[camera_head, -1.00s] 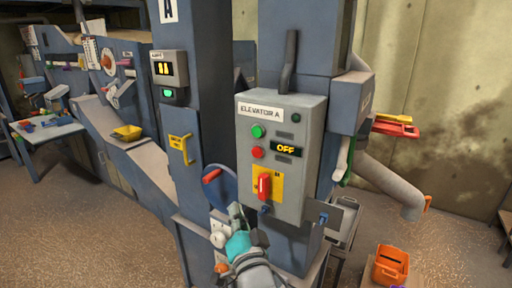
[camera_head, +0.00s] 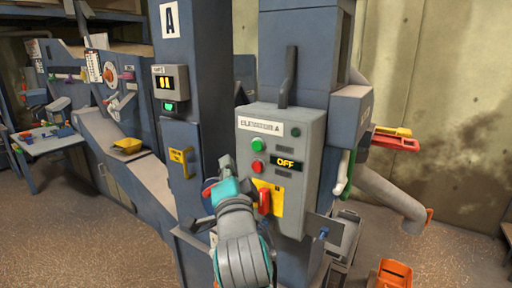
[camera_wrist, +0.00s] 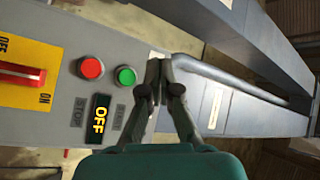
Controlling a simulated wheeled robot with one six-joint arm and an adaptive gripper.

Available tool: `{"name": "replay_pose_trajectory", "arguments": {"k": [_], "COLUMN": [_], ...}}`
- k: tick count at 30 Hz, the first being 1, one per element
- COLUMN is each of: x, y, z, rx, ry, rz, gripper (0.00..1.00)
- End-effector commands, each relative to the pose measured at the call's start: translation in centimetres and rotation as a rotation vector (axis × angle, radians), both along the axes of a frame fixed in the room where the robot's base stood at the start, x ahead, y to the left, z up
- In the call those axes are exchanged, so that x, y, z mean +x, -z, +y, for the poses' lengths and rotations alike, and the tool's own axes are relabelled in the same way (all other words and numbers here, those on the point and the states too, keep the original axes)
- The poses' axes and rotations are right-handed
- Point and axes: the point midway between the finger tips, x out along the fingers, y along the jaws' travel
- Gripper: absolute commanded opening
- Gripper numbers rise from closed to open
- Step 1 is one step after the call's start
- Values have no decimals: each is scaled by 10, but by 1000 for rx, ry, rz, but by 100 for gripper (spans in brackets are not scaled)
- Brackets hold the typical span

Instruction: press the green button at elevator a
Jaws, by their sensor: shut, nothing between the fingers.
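The grey control box (camera_head: 313,150) labelled "ELEVATOR A" stands in the middle of the head view. Its green button (camera_head: 258,145) is at the upper left of the face, above the red button (camera_head: 257,166). The display (camera_head: 287,163) reads OFF. My gripper (camera_head: 227,163) is shut and empty, left of and a little below the green button in the head view. In the wrist view, the closed fingertips (camera_wrist: 158,68) are just right of the green button (camera_wrist: 125,76); I see a gap between them in the picture. I cannot tell the depth to the panel.
A red switch lever (camera_head: 264,201) on a yellow plate sits low on the box, close to my arm. A grey pipe handle (camera_head: 289,75) rises above the box. A blue column (camera_head: 183,60) marked A stands left. An orange bin (camera_head: 392,274) stands at lower right.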

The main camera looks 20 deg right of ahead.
Motion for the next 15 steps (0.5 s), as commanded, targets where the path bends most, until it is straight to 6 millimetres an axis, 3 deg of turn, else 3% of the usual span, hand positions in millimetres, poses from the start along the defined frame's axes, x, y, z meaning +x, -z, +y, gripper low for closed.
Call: {"name": "replay_pose_trajectory", "arguments": {"k": [15], "x": [34], "y": [0], "z": [-48], "rx": [0], "ry": [2], "rz": [0], "gripper": [0]}}
